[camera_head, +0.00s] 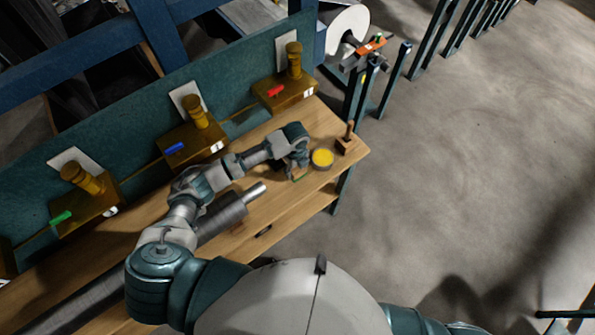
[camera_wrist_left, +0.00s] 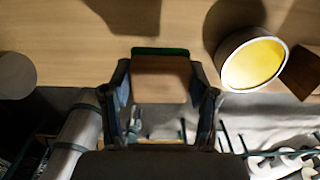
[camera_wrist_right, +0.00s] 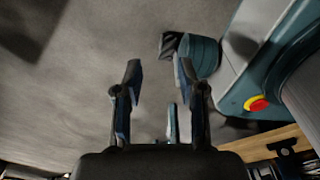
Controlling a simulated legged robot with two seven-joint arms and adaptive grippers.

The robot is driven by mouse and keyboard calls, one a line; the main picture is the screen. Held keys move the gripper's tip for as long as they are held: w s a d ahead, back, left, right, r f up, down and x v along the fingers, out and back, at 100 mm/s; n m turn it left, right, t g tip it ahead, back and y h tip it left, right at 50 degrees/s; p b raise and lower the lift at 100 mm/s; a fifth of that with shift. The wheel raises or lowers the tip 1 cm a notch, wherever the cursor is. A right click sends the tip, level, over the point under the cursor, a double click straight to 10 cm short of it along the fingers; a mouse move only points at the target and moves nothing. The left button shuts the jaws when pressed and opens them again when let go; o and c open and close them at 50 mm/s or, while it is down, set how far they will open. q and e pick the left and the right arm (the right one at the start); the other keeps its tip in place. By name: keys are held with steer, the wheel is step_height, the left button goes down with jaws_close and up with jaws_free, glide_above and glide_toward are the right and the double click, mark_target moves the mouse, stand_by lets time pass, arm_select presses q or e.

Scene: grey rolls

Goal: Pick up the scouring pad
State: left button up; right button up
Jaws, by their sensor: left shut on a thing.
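The scouring pad (camera_wrist_left: 162,80) is a brownish block with a dark green edge in the left wrist view. My left gripper (camera_wrist_left: 163,95) is shut on it, with one finger against each side. In the head view this gripper (camera_head: 297,170) is over the right part of the wooden bench (camera_head: 285,212), and a bit of green shows below it. I cannot tell how far the pad is from the bench top. My right gripper (camera_wrist_right: 158,80) is open and empty above the grey floor, away from the bench.
A round tin with yellow contents (camera_head: 322,158) stands just right of the left gripper, beside a wooden block with an upright handle (camera_head: 347,142). A grey roll (camera_head: 222,215) lies left. Boxes with coloured levers (camera_head: 190,143) line the back. Open floor (camera_head: 480,180) lies right.

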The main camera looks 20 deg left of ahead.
arm_select(q)
steer(key=s+d, duration=0.3)
steer(key=s, duration=0.4)
steer(key=s+d+r, duration=0.1)
steer(key=s+d, duration=0.2)
steer(key=s, duration=0.4)
steer(key=shift+s, duration=0.4)
steer(key=shift+r, duration=0.1)
